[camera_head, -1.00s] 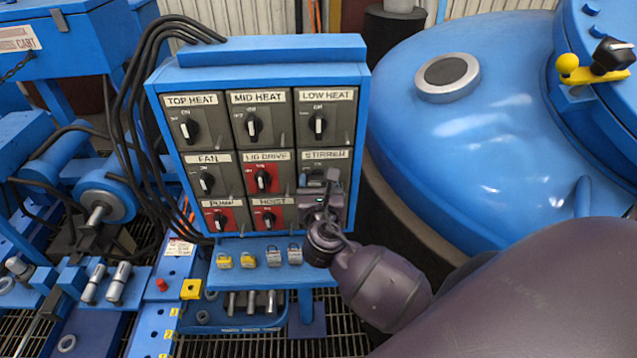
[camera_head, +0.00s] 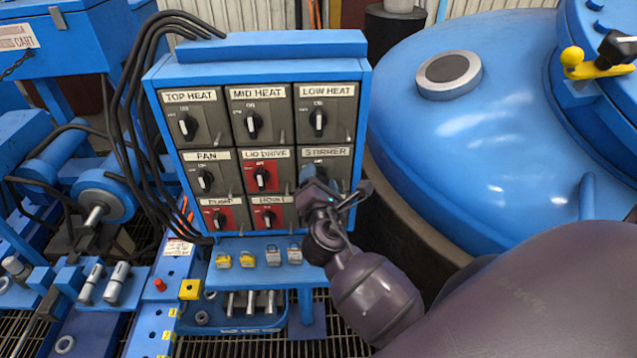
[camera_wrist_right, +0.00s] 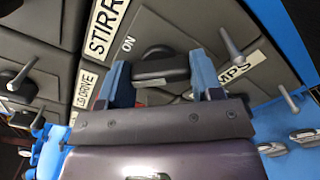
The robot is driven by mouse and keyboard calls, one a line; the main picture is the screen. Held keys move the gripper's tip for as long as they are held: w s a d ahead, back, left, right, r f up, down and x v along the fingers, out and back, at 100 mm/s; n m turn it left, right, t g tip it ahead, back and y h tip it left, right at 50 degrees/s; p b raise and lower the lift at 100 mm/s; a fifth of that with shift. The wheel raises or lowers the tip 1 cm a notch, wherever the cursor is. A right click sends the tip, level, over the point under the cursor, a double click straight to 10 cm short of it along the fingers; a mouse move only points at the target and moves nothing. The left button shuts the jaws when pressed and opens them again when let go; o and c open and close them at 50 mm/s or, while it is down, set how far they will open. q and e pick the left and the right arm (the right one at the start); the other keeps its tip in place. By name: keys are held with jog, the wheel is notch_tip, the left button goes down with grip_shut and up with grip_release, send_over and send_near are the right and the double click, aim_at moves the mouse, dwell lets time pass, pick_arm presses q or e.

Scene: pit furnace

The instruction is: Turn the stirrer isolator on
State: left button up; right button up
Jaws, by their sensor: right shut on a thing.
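The stirrer isolator is the right-hand switch in the middle row of the blue panel (camera_head: 270,52). Its STIRRER label (camera_head: 327,152) shows in the head view, but my right gripper (camera_head: 312,180) covers its knob. In the right wrist view the black knob (camera_wrist_right: 160,66) sits between the two blue fingers of my right gripper (camera_wrist_right: 160,78), which are shut on it. The ON mark (camera_wrist_right: 128,44) shows beside the knob. The wrist view is tilted relative to the label, and I cannot tell the knob's exact setting. My left gripper is not in view.
Other isolators surround it, including LOW HEAT (camera_head: 318,120) above and LID DRIVE (camera_head: 262,178) to the left. Black cables run down the panel's left side. A large blue vessel (camera_head: 480,130) stands close on the right.

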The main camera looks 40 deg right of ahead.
jog(key=m+b, duration=0.1)
jog(key=m, duration=0.2)
jog(key=shift+f, duration=0.15)
jog(key=m+b, duration=0.1)
jog(key=m, duration=0.2)
jog(key=shift+m+b, duration=0.3)
jog(key=shift+m, duration=1.3)
jog(key=o, duration=0.6)
jog(key=shift+o, duration=0.2)
